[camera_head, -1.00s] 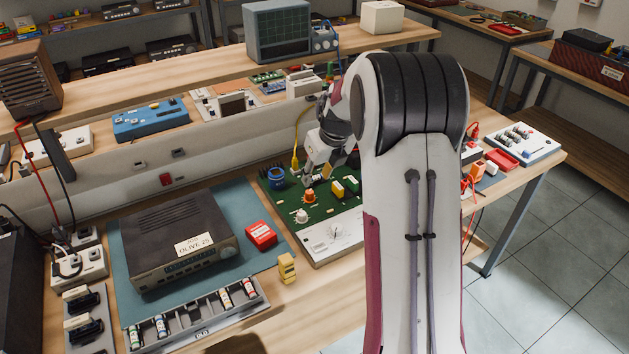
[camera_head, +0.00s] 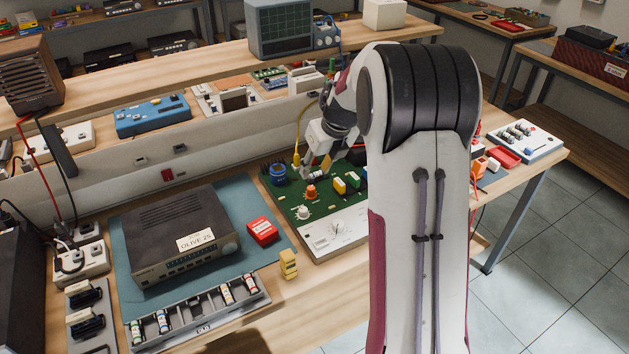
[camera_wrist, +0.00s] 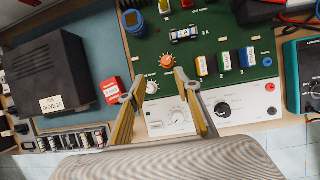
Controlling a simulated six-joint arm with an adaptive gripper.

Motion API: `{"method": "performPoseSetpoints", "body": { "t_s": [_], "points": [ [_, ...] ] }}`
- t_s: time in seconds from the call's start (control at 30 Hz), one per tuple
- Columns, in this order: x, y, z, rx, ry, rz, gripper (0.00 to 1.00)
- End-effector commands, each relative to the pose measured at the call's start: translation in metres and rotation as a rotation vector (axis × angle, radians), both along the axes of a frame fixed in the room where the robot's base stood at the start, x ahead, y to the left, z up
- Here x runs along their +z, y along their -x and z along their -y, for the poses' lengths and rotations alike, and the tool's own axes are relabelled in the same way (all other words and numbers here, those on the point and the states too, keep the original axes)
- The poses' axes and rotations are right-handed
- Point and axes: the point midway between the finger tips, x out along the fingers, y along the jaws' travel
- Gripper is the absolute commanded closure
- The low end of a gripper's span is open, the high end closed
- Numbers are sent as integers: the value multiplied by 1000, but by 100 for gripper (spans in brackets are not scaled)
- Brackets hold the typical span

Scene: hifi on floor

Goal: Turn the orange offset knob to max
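The orange knob (camera_head: 310,192) stands on the green circuit board (camera_head: 322,208). In the wrist view the orange knob (camera_wrist: 167,61) lies just beyond the fingertips, with printed markings around it. My gripper (camera_wrist: 159,78) is open and empty, its two yellowish fingers apart and pointing toward the knob. In the head view my gripper (camera_head: 312,170) is just behind and above the orange knob, partly hidden by my arm. I see no clear contact. A white knob (camera_wrist: 151,87) sits close to the left fingertip in the wrist view.
Yellow and blue blocks (camera_wrist: 225,62) stand right of the orange knob. A blue cylinder (camera_wrist: 133,20) rises behind it. The white panel (camera_wrist: 245,103) in front carries a dial and a black knob. A dark amplifier (camera_head: 175,238) and red box (camera_head: 262,230) are at left.

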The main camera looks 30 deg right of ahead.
Motion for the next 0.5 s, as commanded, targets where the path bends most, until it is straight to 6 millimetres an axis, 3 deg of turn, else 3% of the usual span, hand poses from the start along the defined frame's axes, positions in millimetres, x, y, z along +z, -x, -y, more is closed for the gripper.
{"method": "performPoseSetpoints", "body": {
  "t_s": [0.3, 0.5],
  "points": [
    [13, -37, -19, -171, -169, 129, 67],
    [28, -64, -22, -314, -282, 229, 67]
  ]
}}
